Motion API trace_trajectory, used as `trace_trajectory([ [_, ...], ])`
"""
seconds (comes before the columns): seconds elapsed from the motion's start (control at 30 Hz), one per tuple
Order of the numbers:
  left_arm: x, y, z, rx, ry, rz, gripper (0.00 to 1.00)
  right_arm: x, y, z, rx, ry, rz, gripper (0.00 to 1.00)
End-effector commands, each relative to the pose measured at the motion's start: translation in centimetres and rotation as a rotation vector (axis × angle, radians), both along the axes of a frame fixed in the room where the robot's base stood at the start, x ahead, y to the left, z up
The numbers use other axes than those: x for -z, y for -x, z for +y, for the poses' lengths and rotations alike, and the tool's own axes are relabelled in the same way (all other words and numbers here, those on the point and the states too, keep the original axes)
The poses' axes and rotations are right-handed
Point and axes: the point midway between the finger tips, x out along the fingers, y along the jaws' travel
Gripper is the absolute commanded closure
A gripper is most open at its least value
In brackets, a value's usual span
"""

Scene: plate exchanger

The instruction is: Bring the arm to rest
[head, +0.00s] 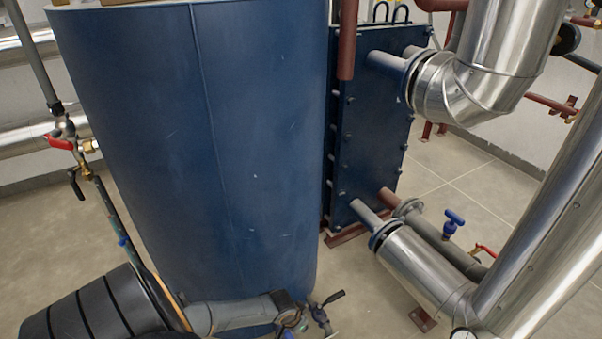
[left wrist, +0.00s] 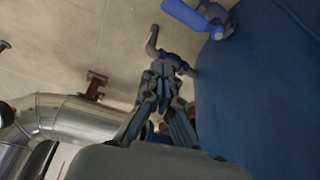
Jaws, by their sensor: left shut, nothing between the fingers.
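My left arm enters the head view at the lower left and reaches right along the foot of the blue tank (head: 195,150). Its gripper (head: 303,322) is near the bottom edge, small and partly cut off, close to a small valve with a dark handle (head: 332,298). In the left wrist view the left gripper (left wrist: 165,78) has its fingers together with nothing held. A grey valve or pipe fitting (left wrist: 176,62) shows just beyond the fingertips; I cannot tell whether they touch. My right gripper is in neither view.
The tank wall (left wrist: 260,85) is close on the right in the left wrist view, with a blue handle (left wrist: 187,14) above. A plate exchanger (head: 370,130) and silver pipes (head: 425,270) stand at right. A red-handled valve (head: 62,143) is at left. Floor (head: 470,185) shows between.

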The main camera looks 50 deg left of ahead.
Motion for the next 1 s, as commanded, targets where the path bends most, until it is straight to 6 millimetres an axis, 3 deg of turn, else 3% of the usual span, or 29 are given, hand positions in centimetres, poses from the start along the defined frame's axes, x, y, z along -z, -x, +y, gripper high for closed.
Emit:
trace_trajectory([
  [0.23, -0.8, 0.3, 0.1, 0.0, -0.001, 0.0, 1.0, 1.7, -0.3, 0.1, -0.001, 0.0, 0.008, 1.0],
  [0.83, -0.8, 0.3, -0.1, 0.003, 0.001, 0.0, 1.0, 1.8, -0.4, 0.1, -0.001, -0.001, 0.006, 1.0],
  [0.93, -0.9, 0.8, -2.1, 0.03, 0.015, 0.007, 1.0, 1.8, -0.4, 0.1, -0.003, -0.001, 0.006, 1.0],
  [1.0, -1.3, 1.7, -5.2, 0.069, 0.035, 0.017, 1.0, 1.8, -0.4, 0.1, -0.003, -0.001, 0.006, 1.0],
])
